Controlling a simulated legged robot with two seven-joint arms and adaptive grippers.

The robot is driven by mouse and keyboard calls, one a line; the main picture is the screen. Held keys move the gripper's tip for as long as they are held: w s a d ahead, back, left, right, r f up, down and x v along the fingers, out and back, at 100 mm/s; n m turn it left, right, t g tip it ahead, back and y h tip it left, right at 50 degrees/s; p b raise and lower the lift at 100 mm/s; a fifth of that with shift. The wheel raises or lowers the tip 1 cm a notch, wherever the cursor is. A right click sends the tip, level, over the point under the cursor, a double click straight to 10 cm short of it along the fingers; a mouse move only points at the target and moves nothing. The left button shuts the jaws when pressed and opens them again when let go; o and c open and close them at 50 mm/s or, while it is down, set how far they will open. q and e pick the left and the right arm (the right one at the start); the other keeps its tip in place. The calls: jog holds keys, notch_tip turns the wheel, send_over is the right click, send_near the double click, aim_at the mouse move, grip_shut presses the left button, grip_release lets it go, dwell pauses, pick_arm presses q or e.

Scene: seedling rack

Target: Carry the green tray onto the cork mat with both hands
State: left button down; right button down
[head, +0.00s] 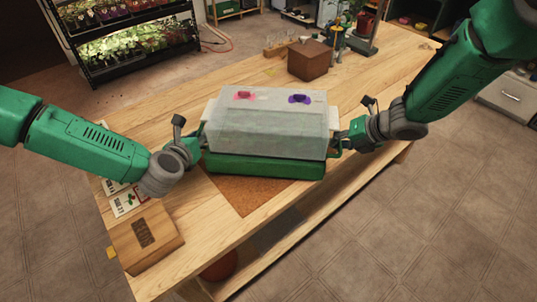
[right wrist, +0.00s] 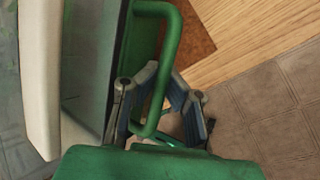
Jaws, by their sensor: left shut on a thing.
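My left gripper (head: 201,137) is shut on the tray's left end. My right gripper (head: 336,146) is at the right end. In the right wrist view its fingers (right wrist: 152,85) close around the green handle (right wrist: 176,38). The cork mat also shows there (right wrist: 190,35).
A wooden box (head: 147,237) and seed packets (head: 127,202) lie at the table's left front. A brown block (head: 311,60) and a small wooden rack (head: 278,46) stand at the back. Bare wooden table (head: 160,115) lies behind the tray.

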pick_arm(q)
jog(key=shift+w+a+f+y+b, duration=0.2)
jog(key=shift+a+f+y+b, duration=0.15)
jog(key=shift+a+f, duration=0.1)
pick_arm(e)
jog(key=shift+w+d+f, duration=0.15)
jog(key=shift+d+f, duration=0.2)
jog(key=shift+f, duration=0.2)
pick_arm(q)
jog(key=c, duration=1.7)
grip_release()
jog(key=shift+s+f, duration=0.1)
jog(key=shift+c, duration=0.2)
pick_arm(e)
jog(key=c, duration=2)
grip_release()
pick_arm(q)
jog(key=shift+o, duration=0.8)
pick_arm(e)
jog(key=shift+o, duration=1.4)
pick_arm(q)
jog(key=shift+s+d, duration=0.1)
jog(key=shift+d, duration=0.15)
pick_arm(e)
jog(key=shift+s+a, duration=0.15)
jog(key=shift+s, duration=0.05)
pick_arm(q)
jog(key=shift+s, duration=0.15)
